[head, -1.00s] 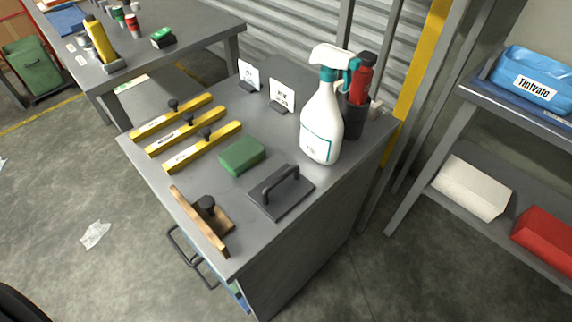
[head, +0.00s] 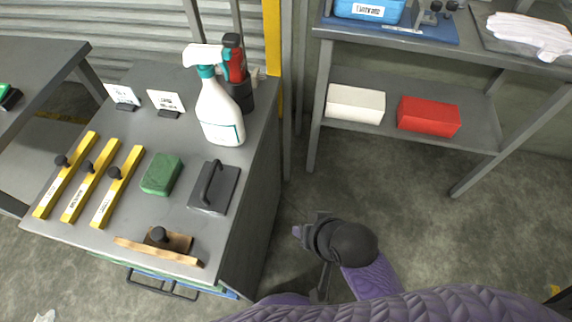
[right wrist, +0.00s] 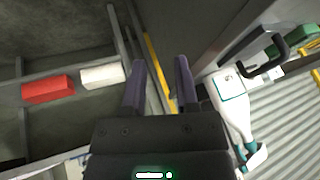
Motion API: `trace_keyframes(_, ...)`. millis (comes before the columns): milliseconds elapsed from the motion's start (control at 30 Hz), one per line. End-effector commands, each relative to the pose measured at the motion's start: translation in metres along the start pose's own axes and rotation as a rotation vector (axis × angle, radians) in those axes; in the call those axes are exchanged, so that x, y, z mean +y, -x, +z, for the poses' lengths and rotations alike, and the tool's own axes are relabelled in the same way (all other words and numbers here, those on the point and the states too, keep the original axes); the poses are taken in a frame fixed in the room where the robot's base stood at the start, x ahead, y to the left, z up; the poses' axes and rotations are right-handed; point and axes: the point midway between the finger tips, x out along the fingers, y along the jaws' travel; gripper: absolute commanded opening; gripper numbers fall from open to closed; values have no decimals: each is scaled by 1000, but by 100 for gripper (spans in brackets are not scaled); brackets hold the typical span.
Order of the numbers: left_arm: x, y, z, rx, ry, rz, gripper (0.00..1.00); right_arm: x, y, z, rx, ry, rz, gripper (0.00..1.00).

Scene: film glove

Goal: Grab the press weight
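The press weight (head: 214,187) is a dark grey flat block with an arched bar handle. It lies on the grey cabinet top (head: 185,220), near its right edge, right of a green block. In the right wrist view its dark handle (right wrist: 268,54) shows at the upper right. My right gripper (right wrist: 160,66) has two purple fingers apart with nothing between them. It is off the cabinet's right side, clear of the weight. In the head view my right arm comes in from the bottom right, its fingers mostly hidden. My left gripper is not in view.
A white spray bottle (head: 219,112) and a red-topped bottle in a black holder (head: 236,68) stand behind the weight. A green block (head: 161,174), yellow bars (head: 90,181) and a wooden tool (head: 160,250) share the top. A shelf (head: 415,87) stands right; floor between is open.

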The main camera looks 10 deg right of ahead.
Motion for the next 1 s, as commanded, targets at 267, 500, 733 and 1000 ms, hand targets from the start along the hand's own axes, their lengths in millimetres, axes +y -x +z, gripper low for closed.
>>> trace_keyframes(267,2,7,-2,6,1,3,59,-124,-15,-79,162,-456,-446,38)
trace_keyframes(500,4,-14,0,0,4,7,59,-154,-50,-94,157,-545,-524,38)
trace_keyframes(733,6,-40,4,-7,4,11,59,-170,-88,-99,156,-543,-521,38)
trace_keyframes(1000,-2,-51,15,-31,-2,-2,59,-183,-106,-109,158,-544,-520,38)
